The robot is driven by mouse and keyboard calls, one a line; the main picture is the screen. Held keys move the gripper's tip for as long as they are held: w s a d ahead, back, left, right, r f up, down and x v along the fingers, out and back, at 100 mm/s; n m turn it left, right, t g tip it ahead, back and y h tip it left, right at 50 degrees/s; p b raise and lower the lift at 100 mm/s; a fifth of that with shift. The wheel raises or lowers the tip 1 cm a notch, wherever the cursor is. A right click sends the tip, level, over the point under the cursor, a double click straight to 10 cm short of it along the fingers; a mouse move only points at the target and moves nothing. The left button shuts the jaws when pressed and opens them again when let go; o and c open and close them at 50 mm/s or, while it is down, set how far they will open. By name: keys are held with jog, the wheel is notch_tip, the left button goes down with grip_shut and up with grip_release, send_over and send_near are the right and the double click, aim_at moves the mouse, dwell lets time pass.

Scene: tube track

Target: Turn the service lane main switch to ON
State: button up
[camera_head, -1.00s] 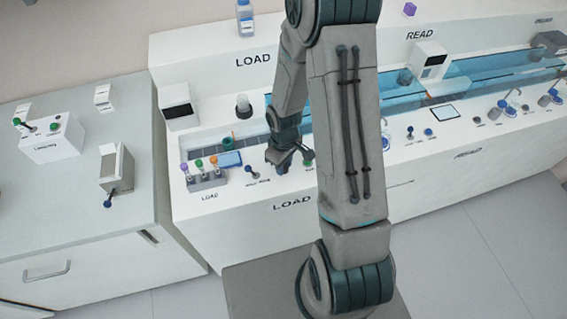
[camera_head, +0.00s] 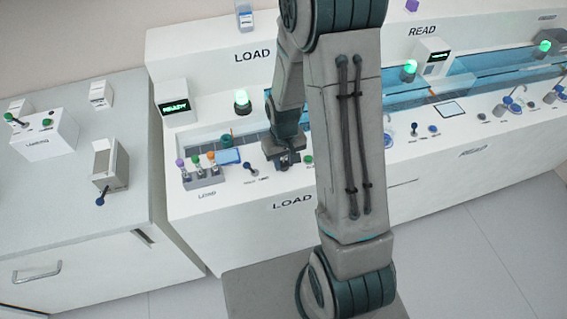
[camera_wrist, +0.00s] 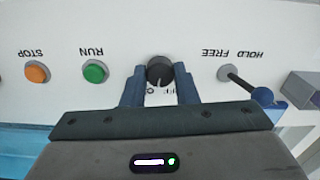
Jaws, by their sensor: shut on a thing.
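The main switch is a round dark knob (camera_wrist: 160,69) with a pale pointer line on the white LOAD panel, in the wrist view. My gripper (camera_wrist: 159,77) is shut on it, one blue finger on each side. The print under the knob is mostly covered, so I cannot read its position marks. In the head view my gripper (camera_head: 285,160) is down at the front of the LOAD panel (camera_head: 240,205) and hides the knob.
Beside the knob are a green RUN button (camera_wrist: 95,72), an orange STOP button (camera_wrist: 37,72) and a HOLD/FREE lever (camera_wrist: 262,95). A rack of capped tubes (camera_head: 203,176) stands left of my gripper. A side cabinet (camera_head: 60,225) is at the left.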

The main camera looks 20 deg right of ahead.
aim_at(284, 164)
jog(key=shift+m+b, duration=0.5)
jog(key=shift+m, duration=1)
jog(key=o, duration=1)
notch_tip(284, 164, up, 14)
jog(key=shift+f, duration=0.1)
